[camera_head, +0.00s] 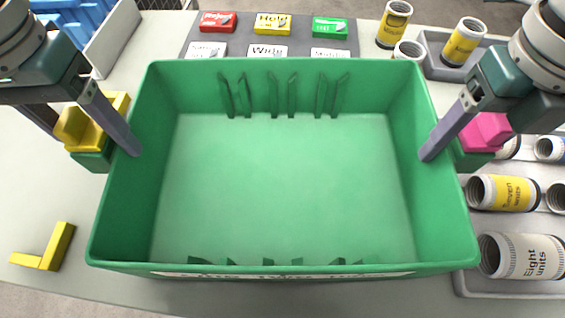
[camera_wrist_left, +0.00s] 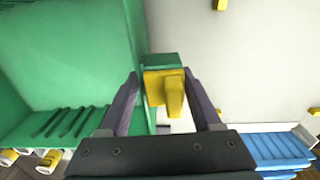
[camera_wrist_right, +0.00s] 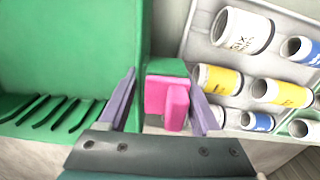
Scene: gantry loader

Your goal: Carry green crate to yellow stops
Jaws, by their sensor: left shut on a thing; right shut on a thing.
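The green crate (camera_head: 285,190) is empty and fills the middle of the head view. A yellow grip block (camera_head: 85,132) is on its left side and a pink one (camera_head: 485,132) on its right. My left gripper (camera_head: 118,145) is shut on the crate at the yellow block (camera_wrist_left: 172,92). My right gripper (camera_head: 446,150) is shut on the crate at the pink block (camera_wrist_right: 168,98). In each case one finger is inside the wall. A yellow L-shaped stop (camera_head: 45,250) lies on the table at front left. I cannot tell whether the crate touches the table.
Grey trays (camera_head: 510,288) of labelled cylinders stand close to the crate's right side. Behind it is a dark panel (camera_head: 275,40) with coloured label blocks. A blue ribbed bin (camera_head: 70,18) is at back left. The pale table (camera_head: 40,190) is mostly clear on the left.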

